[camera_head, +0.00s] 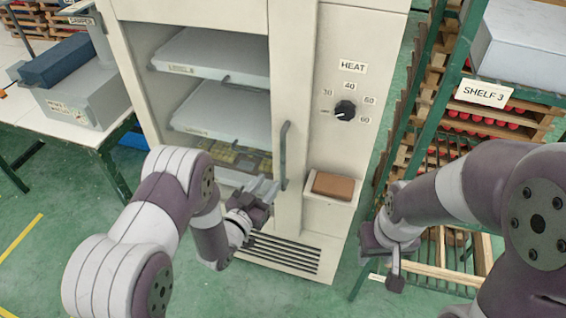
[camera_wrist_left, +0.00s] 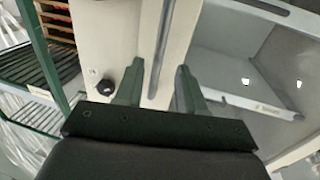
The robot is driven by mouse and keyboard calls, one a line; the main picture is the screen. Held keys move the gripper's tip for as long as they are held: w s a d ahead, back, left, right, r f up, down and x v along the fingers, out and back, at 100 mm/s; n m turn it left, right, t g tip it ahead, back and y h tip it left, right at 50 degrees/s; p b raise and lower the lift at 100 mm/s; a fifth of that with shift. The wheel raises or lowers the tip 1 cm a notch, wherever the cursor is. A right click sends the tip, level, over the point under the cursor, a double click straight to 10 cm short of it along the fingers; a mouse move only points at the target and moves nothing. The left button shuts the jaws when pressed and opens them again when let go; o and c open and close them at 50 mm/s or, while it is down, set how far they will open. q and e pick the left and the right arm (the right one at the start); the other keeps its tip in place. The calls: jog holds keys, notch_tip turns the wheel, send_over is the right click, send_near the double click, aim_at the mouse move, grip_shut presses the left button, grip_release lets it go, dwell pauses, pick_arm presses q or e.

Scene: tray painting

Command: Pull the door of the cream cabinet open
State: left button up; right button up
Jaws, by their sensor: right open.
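The cream cabinet (camera_head: 332,145) stands upright in the middle of the head view. Its door (camera_head: 270,22) appears shut, with trays showing behind its window. A dark vertical handle (camera_head: 284,160) is on the door's right side. My left gripper (camera_head: 262,190) is close to the lower part of the handle. In the left wrist view its two fingers (camera_wrist_left: 158,88) are apart, and the handle bar (camera_wrist_left: 161,45) lines up between them; contact cannot be told. My right gripper (camera_head: 394,266) is open and empty, low at the cabinet's right, away from the door.
A heat dial (camera_head: 345,110) and a small box with a brown block (camera_head: 334,185) are on the cabinet's right front. A green shelf rack (camera_head: 402,120) stands close at the right. A table with grey boxes (camera_head: 85,103) is at the left. Green floor lies in front.

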aim_at(281, 166)
pick_arm(q)
jog(key=p+x, duration=0.1)
jog(key=x, duration=0.8)
grip_shut()
